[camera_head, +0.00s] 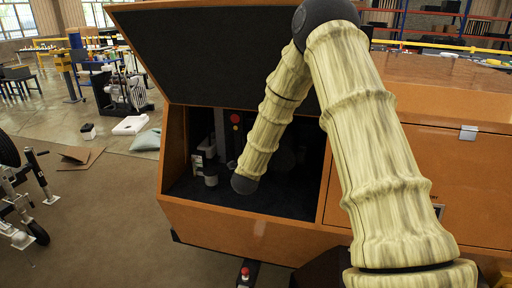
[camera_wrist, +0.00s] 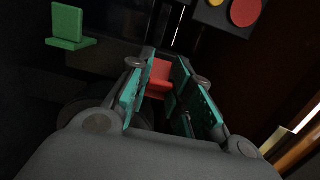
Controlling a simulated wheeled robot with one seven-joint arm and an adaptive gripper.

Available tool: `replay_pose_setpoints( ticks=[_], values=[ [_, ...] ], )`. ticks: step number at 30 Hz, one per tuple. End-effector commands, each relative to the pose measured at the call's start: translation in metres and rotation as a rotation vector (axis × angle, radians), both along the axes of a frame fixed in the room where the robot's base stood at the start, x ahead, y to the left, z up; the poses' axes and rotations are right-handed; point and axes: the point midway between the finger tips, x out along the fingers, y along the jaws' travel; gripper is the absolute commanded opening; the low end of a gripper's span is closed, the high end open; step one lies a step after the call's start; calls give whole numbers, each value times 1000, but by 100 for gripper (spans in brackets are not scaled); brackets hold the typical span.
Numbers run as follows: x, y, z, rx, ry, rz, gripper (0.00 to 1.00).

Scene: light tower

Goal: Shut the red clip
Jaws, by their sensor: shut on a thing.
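The red clip (camera_wrist: 159,79) shows in the wrist view between the two teal-padded fingers of my gripper (camera_wrist: 165,68). My gripper is shut on it. The fingers cover its sides and lower part, so I cannot tell whether the clip itself is open or shut. In the head view my arm reaches into the open compartment of the orange cabinet (camera_head: 236,219); my gripper and the red clip cannot be made out there.
A green clip (camera_wrist: 68,27) stands to the left in the wrist view. A dark panel with a round red button (camera_wrist: 245,11) and a yellow one (camera_wrist: 215,2) is at upper right. The raised lid (camera_head: 215,50) hangs over the compartment in the head view.

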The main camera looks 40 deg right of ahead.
Motion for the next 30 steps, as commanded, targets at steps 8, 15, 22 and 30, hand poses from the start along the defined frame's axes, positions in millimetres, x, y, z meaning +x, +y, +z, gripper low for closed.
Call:
replay_pose_setpoints(
  ticks=[8, 15, 22, 30],
  values=[
    [-1, 0, -2, 1, 3, -1, 43],
    [0, 0, -1, 0, 1, -1, 43],
    [-10, 9, -1, 2, 2, -1, 43],
    [-45, 42, -1, 2, 2, 0, 43]
  ],
)
